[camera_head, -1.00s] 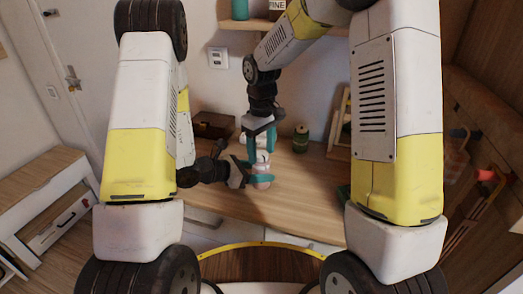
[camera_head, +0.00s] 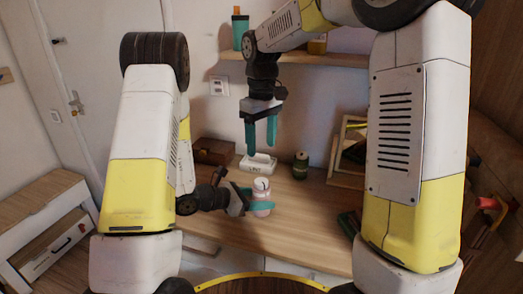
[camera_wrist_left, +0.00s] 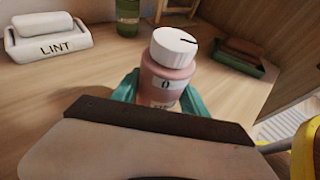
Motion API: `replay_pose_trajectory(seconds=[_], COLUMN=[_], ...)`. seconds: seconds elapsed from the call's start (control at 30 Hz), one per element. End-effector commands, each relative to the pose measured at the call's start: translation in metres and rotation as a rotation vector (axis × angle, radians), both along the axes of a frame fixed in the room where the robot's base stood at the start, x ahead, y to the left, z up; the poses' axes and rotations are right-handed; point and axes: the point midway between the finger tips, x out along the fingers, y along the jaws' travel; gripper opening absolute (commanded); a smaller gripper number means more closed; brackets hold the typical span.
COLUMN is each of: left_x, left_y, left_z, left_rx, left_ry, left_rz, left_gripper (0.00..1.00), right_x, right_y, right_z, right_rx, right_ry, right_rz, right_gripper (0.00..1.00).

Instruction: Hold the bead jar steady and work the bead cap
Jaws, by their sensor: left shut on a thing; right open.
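The bead jar (camera_head: 262,205) is pinkish and stands upright over the wooden desk. Its white ridged cap (camera_head: 261,184) sits on top, with a dark line mark on it. In the left wrist view the jar (camera_wrist_left: 168,84) and the cap (camera_wrist_left: 174,47) show close up. My left gripper (camera_head: 259,206) is shut on the jar's body from the left, its teal fingers on either side. My right gripper (camera_head: 260,132) is open and empty, pointing down, above and apart from the cap. Whether the cap is loose cannot be told.
A white box marked LINT (camera_wrist_left: 50,38) lies behind the jar on the desk (camera_head: 290,228). A dark green jar (camera_head: 300,165) and a brown box (camera_head: 213,151) stand farther back. A wooden frame (camera_head: 347,150) leans at the right. A shelf (camera_head: 320,60) hangs above.

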Motion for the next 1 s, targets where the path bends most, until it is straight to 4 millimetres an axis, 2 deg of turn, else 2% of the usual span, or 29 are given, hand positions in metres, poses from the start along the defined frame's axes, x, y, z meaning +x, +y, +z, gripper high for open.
replay_pose_trajectory(seconds=[0.3, 0.33, 0.43, 0.77, 0.87, 1.0], left_x=[0.0, 0.0, 0.0, 0.0, -0.003, -0.012], left_y=[0.0, 0.0, 0.0, 0.001, 0.007, 0.027], left_z=[0.0, 0.0, 0.0, 0.001, 0.004, 0.013], left_rx=[0.0, 0.0, 0.0, 0.0, -0.001, 0.0], left_ry=[0.0, 0.0, 0.0, 0.0, -0.001, -0.003], left_rz=[0.0, 0.0, 0.0, 0.001, 0.002, 0.006], left_gripper=[0.05, 0.56, 0.75, 0.77, 0.77, 0.77], right_x=[0.0, 0.0, 0.0, 0.0, 0.0, 0.0], right_y=[0.0, 0.0, 0.0, 0.0, 0.0, 0.0], right_z=[0.0, 0.0, 0.0, 0.0, 0.0, 0.0], right_rx=[0.0, 0.0, 0.0, 0.0, 0.0, 0.0], right_ry=[0.0, 0.0, 0.0, 0.0, 0.0, 0.0], right_rz=[0.0, 0.0, 0.0, 0.0, 0.0, 0.0], right_gripper=[0.59, 0.59, 0.59, 0.59, 0.59, 0.59])
